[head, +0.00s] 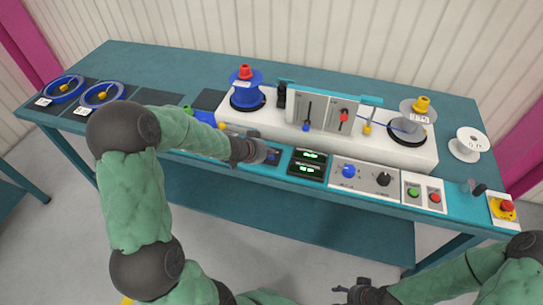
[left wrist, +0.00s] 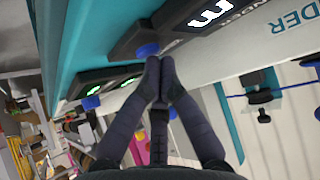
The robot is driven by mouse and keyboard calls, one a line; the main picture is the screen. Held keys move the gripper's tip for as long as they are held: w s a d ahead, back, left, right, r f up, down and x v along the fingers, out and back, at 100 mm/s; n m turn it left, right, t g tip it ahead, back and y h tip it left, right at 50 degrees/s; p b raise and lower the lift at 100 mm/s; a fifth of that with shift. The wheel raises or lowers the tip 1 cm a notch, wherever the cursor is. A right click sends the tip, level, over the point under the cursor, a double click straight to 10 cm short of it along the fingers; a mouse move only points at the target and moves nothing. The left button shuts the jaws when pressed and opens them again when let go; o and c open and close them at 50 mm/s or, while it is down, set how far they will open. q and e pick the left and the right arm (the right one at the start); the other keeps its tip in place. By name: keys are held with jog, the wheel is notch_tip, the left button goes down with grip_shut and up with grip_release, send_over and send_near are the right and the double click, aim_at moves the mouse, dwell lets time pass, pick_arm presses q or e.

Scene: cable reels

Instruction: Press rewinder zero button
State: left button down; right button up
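The counter panel with two green-lit displays (head: 307,163) is on the front of the bench. My left gripper (head: 272,155) is just left of it in the head view. In the left wrist view, its fingers (left wrist: 160,76) are together with nothing between them. Their tips are at a blue button (left wrist: 148,49) beside a display showing "m" (left wrist: 208,14); I cannot tell whether they touch it. A second blue button (left wrist: 91,102) sits by another green display, farther left. Which button is the rewinder zero is not readable. My right gripper (head: 358,291) is low in front of the bench, its finger opening unclear.
The white machine (head: 270,120) carries a blue reel (head: 247,92) and a grey reel (head: 411,118). A knob panel (head: 365,178), green and red buttons (head: 423,194) and an emergency stop (head: 506,207) line the front right. A white spool (head: 467,146) stands at right.

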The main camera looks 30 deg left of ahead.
pick_arm(q)
jog(key=shift+r+p, duration=0.8)
jog(key=shift+p, duration=0.2)
notch_tip(320, 180, up, 5)
jog(key=p, duration=0.5)
jog(key=shift+p, duration=0.4)
dwell(0.4)
